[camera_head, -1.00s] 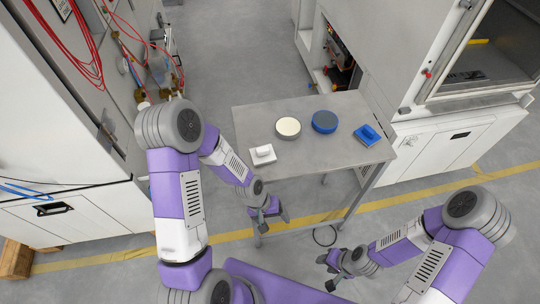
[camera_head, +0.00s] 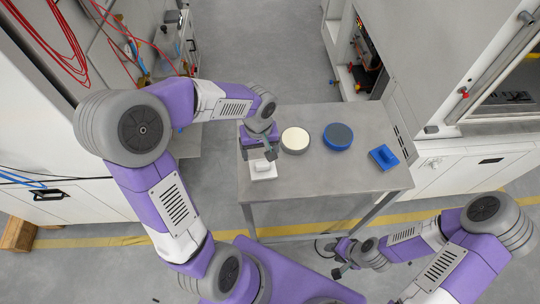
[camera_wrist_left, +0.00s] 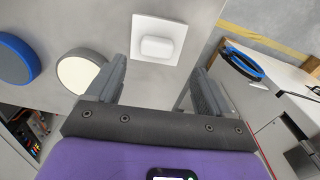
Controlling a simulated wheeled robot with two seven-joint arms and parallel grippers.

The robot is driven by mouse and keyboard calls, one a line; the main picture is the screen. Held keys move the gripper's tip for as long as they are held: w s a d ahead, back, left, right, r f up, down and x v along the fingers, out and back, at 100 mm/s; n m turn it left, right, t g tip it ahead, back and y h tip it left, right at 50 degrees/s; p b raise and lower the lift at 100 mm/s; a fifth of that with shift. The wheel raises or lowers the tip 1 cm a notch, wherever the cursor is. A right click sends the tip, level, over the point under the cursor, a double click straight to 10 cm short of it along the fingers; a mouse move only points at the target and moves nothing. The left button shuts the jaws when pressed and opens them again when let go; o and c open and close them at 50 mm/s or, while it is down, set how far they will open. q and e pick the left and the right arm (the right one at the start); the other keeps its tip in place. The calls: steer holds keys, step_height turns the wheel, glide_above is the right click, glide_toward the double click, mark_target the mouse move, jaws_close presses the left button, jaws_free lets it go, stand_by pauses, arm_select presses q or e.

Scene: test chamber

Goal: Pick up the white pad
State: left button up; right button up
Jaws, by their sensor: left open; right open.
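The white pad (camera_head: 263,171) is a square white plate with a raised rounded block, lying on the grey table (camera_head: 330,180) near its left edge. In the left wrist view the white pad (camera_wrist_left: 159,40) lies ahead of the fingers, roughly between their lines. My left gripper (camera_head: 257,155) is open and empty, just above and behind the pad in the head view; its fingers (camera_wrist_left: 158,88) stand apart. My right gripper (camera_head: 338,262) is open, low in front of the table, far from the pad.
A grey round tin with a cream top (camera_head: 295,139) stands right of the pad, close to my left gripper. A blue round piece (camera_head: 338,136) and a blue pad (camera_head: 383,157) stand farther right. The table's front middle is clear. Cabinets flank both sides.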

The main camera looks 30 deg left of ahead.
mark_target(262, 161)
arm_select(q)
steer(key=f, duration=0.2)
steer(key=f+b, duration=0.1)
steer(key=f, duration=0.3)
steer(key=shift+w+d+f+b, duration=0.1)
steer(key=shift+w+f+b, duration=0.2)
steer(key=shift+w+f, duration=0.05)
steer(key=shift+f, duration=0.25)
steer(key=shift+c, duration=0.2)
steer(key=c, duration=1)
step_height(262, 161, up, 10)
steer(key=shift+r+p, duration=0.1)
steer(key=shift+p, duration=1.1)
